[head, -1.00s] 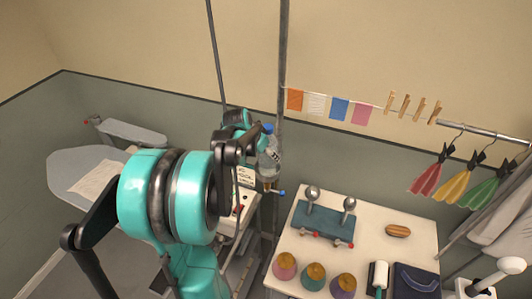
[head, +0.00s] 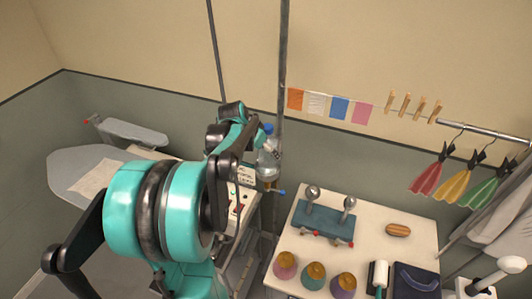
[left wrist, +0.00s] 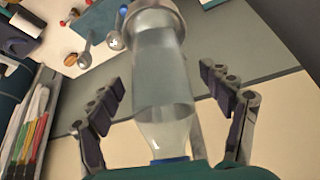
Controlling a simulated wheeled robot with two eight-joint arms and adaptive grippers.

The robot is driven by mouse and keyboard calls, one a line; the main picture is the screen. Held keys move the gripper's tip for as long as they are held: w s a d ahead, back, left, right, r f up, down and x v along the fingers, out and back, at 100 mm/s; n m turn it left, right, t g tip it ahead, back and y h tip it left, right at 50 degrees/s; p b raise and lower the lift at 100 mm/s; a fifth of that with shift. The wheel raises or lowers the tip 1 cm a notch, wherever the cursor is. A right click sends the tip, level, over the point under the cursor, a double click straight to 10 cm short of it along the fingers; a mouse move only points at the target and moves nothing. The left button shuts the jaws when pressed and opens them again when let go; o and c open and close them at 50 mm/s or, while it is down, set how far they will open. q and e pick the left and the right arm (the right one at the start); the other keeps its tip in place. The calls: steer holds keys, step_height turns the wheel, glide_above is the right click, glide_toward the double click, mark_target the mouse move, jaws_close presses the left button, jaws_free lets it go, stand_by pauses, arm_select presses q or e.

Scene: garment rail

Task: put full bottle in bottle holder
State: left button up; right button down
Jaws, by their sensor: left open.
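The clear bottle (head: 267,164) with a blue cap stands upright beside the thin grey pole in the head view. In the left wrist view the bottle (left wrist: 162,85) shows upside down, with liquid inside and its blue cap at the lower edge. A grey ring (left wrist: 154,9), seemingly the bottle holder, surrounds the bottle's base end. My left gripper (left wrist: 162,77) is open, one finger on each side of the bottle, with visible gaps. In the head view my left gripper (head: 272,148) is at the bottle's upper part, partly hidden by my arm. My right gripper is not in view.
A white table (head: 385,258) at right holds a teal block (head: 325,222) with metal knobs and several coloured round pieces. An ironing board (head: 75,170) stands at left. A labelled white unit (head: 246,180) is behind my arm.

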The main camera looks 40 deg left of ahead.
arm_select(q)
steer(key=v, duration=0.9)
steer(key=s+d+f, duration=0.2)
steer(key=s+d, duration=0.1)
steer(key=d, duration=0.6)
steer(key=s+d+f, duration=0.3)
steer(key=s+d, duration=0.1)
steer(key=d, duration=0.4)
steer(key=s+d+f+t, duration=0.1)
steer(key=s+d, duration=0.3)
steer(key=d, duration=0.5)
steer(key=shift+s+d+f, duration=0.2)
steer(key=shift+d+f, duration=0.15)
steer(key=shift+f, duration=0.45)
steer(key=shift+a, duration=0.1)
